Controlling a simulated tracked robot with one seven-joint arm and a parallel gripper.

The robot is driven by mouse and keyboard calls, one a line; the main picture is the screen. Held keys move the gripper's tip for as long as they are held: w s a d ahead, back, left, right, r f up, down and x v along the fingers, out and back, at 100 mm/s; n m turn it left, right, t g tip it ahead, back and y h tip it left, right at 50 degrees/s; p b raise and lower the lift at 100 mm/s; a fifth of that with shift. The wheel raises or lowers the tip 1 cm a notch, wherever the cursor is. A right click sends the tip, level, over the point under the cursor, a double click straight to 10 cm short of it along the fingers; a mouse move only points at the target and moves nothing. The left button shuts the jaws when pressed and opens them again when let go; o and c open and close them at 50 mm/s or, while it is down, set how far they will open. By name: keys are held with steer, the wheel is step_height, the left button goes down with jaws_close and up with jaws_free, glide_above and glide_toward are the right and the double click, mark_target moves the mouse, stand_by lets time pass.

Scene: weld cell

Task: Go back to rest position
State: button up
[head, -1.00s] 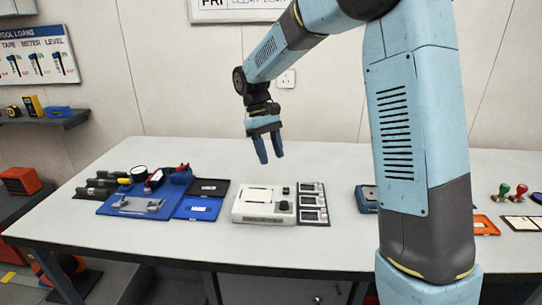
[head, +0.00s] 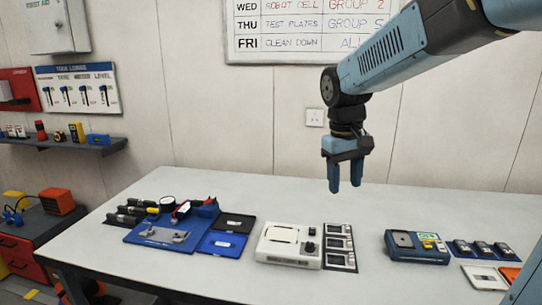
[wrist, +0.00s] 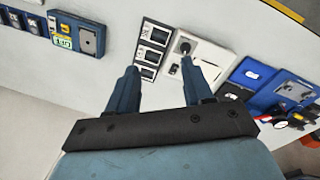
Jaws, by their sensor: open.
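My gripper (head: 345,176) is open and empty, with its fingers pointing down. In the head view it hangs in the air above the back part of the white table (head: 370,200), right of the white device. In the wrist view its two fingers (wrist: 162,95) are spread apart with nothing between them. My arm reaches in from the upper right of the head view.
On the table stand a blue mat (head: 150,238) with tools, a white device (head: 290,246), a panel of small meters (head: 339,246) and a blue device (head: 416,246). A shelf (head: 70,143) and a wall chart (head: 300,30) are behind. The table's back right is clear.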

steer(key=s+d+m+t, duration=0.1)
steer(key=s+d+t, duration=0.1)
steer(key=s, duration=0.5)
steer(key=s+d+r+m+t+y, duration=0.1)
steer(key=s+d+m+t, duration=0.1)
steer(key=s, duration=0.5)
steer(key=shift+s+d+m+t, duration=0.3)
steer(key=shift+d+t, duration=0.3)
steer(key=shift+d, duration=0.75)
